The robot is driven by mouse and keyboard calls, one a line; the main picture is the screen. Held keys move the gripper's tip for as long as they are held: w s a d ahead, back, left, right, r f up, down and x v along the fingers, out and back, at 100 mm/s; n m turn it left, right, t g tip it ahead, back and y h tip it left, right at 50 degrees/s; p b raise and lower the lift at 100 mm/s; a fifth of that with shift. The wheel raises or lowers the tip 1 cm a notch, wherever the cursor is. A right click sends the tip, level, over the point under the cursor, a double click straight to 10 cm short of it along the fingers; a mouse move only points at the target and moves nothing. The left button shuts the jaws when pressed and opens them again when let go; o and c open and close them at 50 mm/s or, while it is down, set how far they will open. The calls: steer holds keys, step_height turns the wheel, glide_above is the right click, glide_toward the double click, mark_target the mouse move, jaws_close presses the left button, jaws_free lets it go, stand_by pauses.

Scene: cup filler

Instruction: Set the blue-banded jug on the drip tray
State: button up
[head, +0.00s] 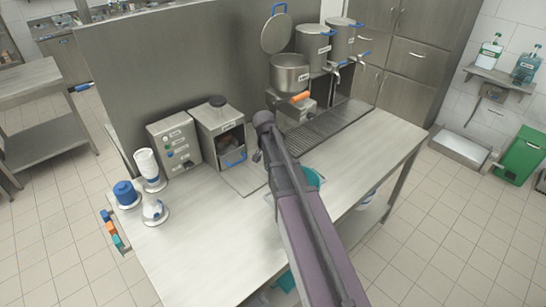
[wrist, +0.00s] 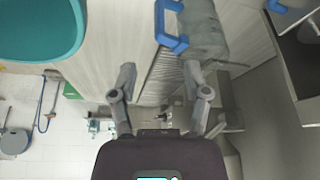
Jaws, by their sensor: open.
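In the wrist view, a grey metal vessel (wrist: 205,38) with a blue handle (wrist: 172,28) is at the top centre. It looks like the jug, but I cannot make out a blue band. In the head view my arm mostly hides this spot. My gripper (wrist: 160,74) is open, with nothing between its fingers. The handle shows beyond the fingertips, roughly between them and toward the right one, apparently apart from them. The drip tray (head: 335,128) is a slatted grille along the back of the counter under the taps; part of it also shows in the wrist view (wrist: 165,75).
Metal urns (head: 314,48) with taps stand behind the tray. A pot (head: 290,74) with an orange handle is beside them. A box (head: 222,135) with a blue-handled opening stands left of my arm. A teal basin (wrist: 38,28) is close by. White and blue containers (head: 147,165) stand at left.

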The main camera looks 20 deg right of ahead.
steer(key=shift+f, duration=0.2)
steer(key=b+x, duration=0.8)
stand_by(0.5)
steer(key=shift+w+d+f, duration=0.1)
steer(key=shift+w+f, duration=0.05)
steer(key=shift+b+x, duration=2.4)
steer(key=shift+x, duration=0.15)
jaws_close()
